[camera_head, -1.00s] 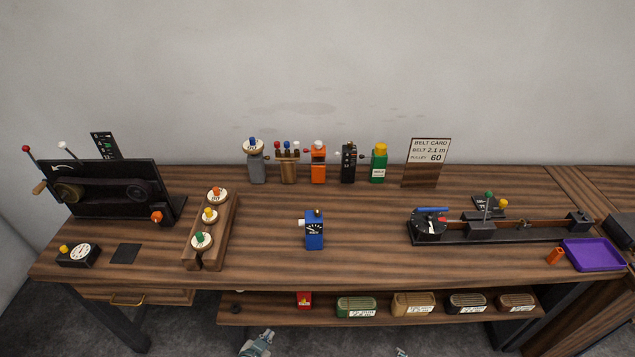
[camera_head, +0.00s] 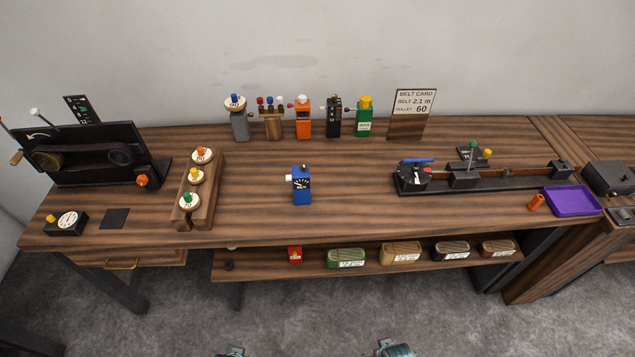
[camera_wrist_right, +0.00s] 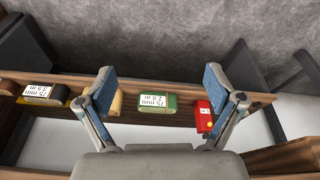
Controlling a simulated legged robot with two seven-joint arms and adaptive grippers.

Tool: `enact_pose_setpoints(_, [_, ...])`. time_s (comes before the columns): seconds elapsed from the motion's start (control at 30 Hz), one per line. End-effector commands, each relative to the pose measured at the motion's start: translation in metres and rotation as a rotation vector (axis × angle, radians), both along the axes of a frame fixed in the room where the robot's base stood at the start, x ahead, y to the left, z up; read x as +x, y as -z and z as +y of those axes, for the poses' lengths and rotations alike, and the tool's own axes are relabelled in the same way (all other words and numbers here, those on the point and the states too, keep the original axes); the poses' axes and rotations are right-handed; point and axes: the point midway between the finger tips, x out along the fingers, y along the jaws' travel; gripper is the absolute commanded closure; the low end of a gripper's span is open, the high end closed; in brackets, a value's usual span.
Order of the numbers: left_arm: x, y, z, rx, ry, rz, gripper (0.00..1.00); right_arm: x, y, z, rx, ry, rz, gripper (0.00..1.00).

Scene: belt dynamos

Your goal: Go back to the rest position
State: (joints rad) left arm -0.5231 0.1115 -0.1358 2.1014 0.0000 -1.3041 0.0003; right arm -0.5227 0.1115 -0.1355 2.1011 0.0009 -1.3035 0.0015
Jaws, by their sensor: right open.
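My right gripper (camera_wrist_right: 160,82) is open and empty in the right wrist view, with its two blue-padded fingers spread wide. The lower shelf with its boxes shows behind it. In the head view only a small part of my right gripper (camera_head: 395,349) shows at the bottom edge, over the floor in front of the bench. A small part of my left gripper (camera_head: 236,352) shows at the bottom edge, left of it. Its fingers are too cut off to read. Both are apart from the bench.
The wooden bench (camera_head: 260,225) carries a blue device (camera_head: 301,185), a wooden block with three dials (camera_head: 209,200), a black belt machine (camera_head: 95,155), a black rail (camera_head: 490,181) and a purple tray (camera_head: 573,201). Several boxes, one green (camera_head: 346,258), sit on the lower shelf. The grey floor (camera_head: 300,315) in front is clear.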

Motion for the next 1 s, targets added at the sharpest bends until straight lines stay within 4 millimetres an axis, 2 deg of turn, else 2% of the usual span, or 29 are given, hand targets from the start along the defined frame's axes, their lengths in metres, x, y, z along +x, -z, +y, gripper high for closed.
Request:
enact_pose_setpoints(0.03, [-0.002, 0.019, 0.000, 0.000, 0.001, 0.012, 1.00, -0.002, 0.019, 0.000, -0.002, -0.002, 0.013, 0.08])
enact_pose_setpoints(0.17, [-0.010, 0.075, 0.000, 0.003, 0.006, 0.036, 1.00, -0.010, 0.075, 0.000, -0.003, -0.006, 0.037, 0.08])
enact_pose_setpoints(0.27, [-0.027, 0.132, 0.002, 0.006, 0.010, 0.062, 1.00, -0.027, 0.132, -0.002, -0.006, -0.011, 0.062, 0.08])
enact_pose_setpoints(0.3, [-0.038, 0.156, 0.004, 0.007, 0.012, 0.074, 1.00, -0.038, 0.156, -0.004, -0.007, -0.013, 0.074, 0.08])
enact_pose_setpoints(0.4, [-0.073, 0.212, 0.009, 0.010, 0.019, 0.103, 1.00, -0.073, 0.212, -0.009, -0.011, -0.020, 0.103, 0.08])
enact_pose_setpoints(0.5, [-0.114, 0.255, 0.015, 0.013, 0.025, 0.127, 1.00, -0.114, 0.255, -0.015, -0.014, -0.027, 0.127, 0.08])
enact_pose_setpoints(0.6, [-0.153, 0.284, 0.023, 0.017, 0.030, 0.149, 1.00, -0.153, 0.284, -0.023, -0.018, -0.031, 0.149, 0.08])
enact_pose_setpoints(0.73, [-0.191, 0.302, 0.030, 0.019, 0.035, 0.165, 1.00, -0.191, 0.303, -0.030, -0.021, -0.036, 0.166, 0.08])
enact_pose_setpoints(0.87, [-0.208, 0.308, 0.034, 0.021, 0.038, 0.171, 1.00, -0.208, 0.309, -0.034, -0.022, -0.039, 0.172, 0.08])
enact_pose_setpoints(1.0, [-0.211, 0.309, 0.035, 0.021, 0.038, 0.172, 1.00, -0.211, 0.309, -0.034, -0.022, -0.040, 0.172, 0.08])
